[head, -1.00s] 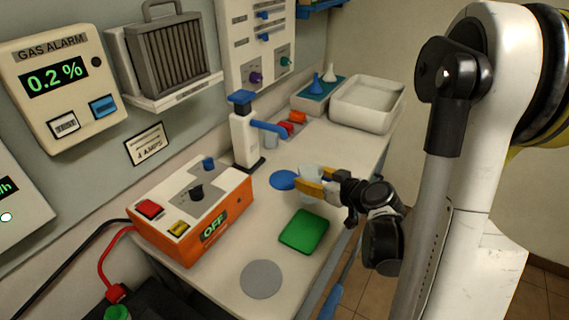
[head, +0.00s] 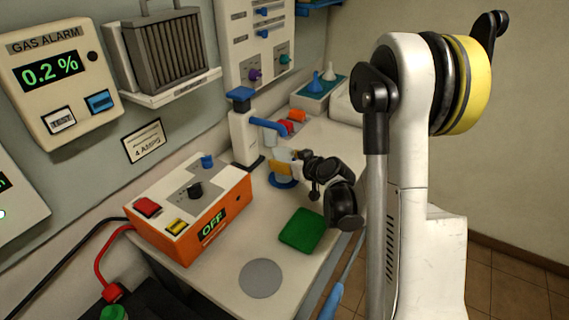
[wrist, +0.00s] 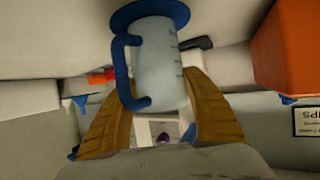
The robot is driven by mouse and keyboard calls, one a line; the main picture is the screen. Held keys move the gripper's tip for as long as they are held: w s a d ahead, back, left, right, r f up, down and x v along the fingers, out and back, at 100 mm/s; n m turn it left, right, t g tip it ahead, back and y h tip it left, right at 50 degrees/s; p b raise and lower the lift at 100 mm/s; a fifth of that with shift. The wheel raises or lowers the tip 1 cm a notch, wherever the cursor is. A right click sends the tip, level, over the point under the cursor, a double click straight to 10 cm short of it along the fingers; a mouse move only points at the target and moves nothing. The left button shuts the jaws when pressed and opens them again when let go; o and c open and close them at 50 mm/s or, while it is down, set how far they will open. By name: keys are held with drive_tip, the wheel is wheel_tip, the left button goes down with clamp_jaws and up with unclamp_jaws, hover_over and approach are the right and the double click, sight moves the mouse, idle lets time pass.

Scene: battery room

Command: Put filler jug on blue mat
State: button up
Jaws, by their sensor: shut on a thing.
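My gripper (head: 286,167) is shut on the filler jug (head: 284,155), a pale, clear-walled jug with marks on its side. In the wrist view, which is upside down, the jug (wrist: 160,62) stands between the two yellow fingers with its blue handle (wrist: 121,70) at the left. The blue mat (head: 284,182) is a flat round disc on the bench, directly below the jug. In the wrist view the mat (wrist: 150,10) shows at the jug's base. I cannot tell whether the base touches the mat or is slightly above it. The jug looks upright.
A white dispenser with a blue spout (head: 268,126) stands close behind the jug. An orange charger box (head: 205,212) is at the left. A green pad (head: 302,230) and a grey disc (head: 260,278) lie in front. A tray with funnels (head: 316,92) is at the back.

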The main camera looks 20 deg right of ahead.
drive_tip(key=shift+r, duration=0.1)
drive_tip(key=o, duration=1.2)
